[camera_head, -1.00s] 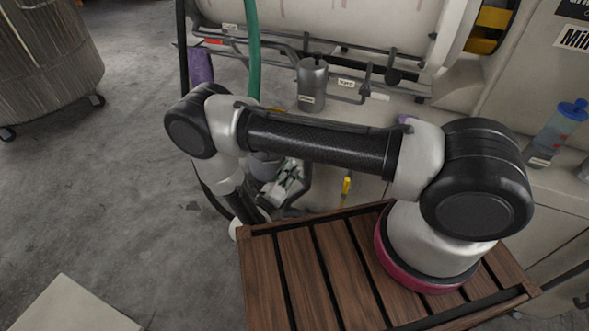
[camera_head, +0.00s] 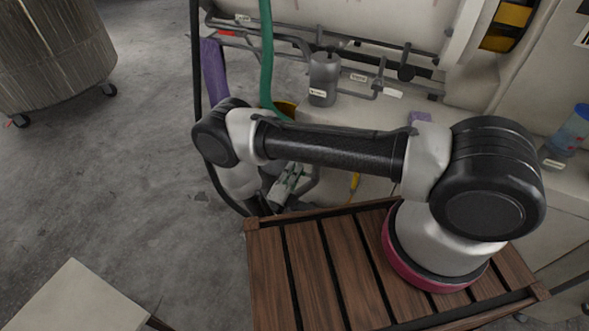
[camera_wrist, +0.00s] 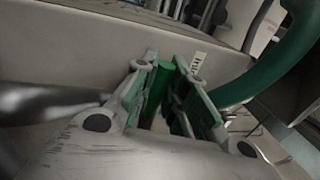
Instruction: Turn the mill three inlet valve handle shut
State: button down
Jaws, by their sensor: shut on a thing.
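In the wrist view my gripper (camera_wrist: 170,95) is shut on a green bar-like handle (camera_wrist: 159,84), which stands between the two fingers. The inner sides of the fingers also look green. A small white tag (camera_wrist: 198,61) with dark marks is just beyond the right fingertip, too small to read. In the head view my gripper (camera_head: 286,183) is low beside the machine, partly behind my arm, and the handle cannot be made out there. I cannot read which mill the handle belongs to.
A green hose (camera_head: 266,55) hangs close to my arm; a thick green hose (camera_wrist: 292,62) curves right of the fingers. A grey canister (camera_head: 323,80) and labelled pipes run along the machine. A yellow piece (camera_head: 354,182) shows below my arm.

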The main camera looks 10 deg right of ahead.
jog(key=shift+f+n, duration=0.15)
jog(key=shift+n, duration=0.15)
jog(key=c, duration=1.4)
grip_release()
jog(key=shift+c, duration=0.2)
notch_tip(320, 180, up, 10)
jog(key=shift+r, duration=0.1)
